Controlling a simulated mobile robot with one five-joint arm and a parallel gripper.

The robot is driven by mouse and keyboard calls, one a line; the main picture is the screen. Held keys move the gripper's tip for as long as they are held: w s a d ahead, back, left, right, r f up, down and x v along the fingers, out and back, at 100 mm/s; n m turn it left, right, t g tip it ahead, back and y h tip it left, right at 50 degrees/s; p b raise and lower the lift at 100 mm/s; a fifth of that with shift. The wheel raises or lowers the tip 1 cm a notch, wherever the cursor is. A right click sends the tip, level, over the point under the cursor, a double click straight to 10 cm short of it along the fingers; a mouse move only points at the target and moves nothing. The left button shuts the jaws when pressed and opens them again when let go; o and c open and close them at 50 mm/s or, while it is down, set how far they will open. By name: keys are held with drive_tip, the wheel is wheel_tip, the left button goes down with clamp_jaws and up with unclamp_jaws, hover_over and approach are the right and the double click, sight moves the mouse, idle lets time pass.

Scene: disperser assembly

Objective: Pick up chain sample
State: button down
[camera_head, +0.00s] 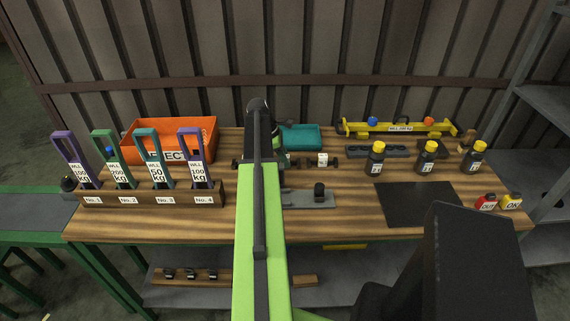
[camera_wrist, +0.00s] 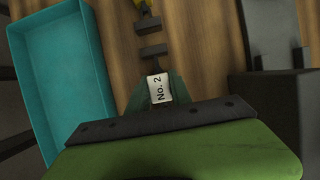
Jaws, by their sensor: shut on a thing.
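In the wrist view, a small white piece marked "No. 2" (camera_wrist: 158,88) sits between the dark green fingers of my gripper (camera_wrist: 160,92), which is shut on it. Whether it belongs to the chain sample is unclear. Dark blocks (camera_wrist: 154,50) lie in line beyond it, with a yellow bit (camera_wrist: 148,22) at the top edge. A small white labelled piece (camera_head: 322,159) stands just right of the arm, among dark parts.
A teal tray (camera_head: 300,137) lies beside the gripper; an orange bin (camera_head: 170,138) stands at the back left. Tall numbered lifting pieces (camera_head: 197,158) stand on the left. Black bottles with yellow caps (camera_head: 426,158) and a black mat (camera_head: 415,205) are to the right.

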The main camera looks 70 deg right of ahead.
drive_tip(key=shift+r, duration=0.1)
idle(0.3)
wheel_tip(320, 180, up, 10)
drive_tip(key=p, duration=1)
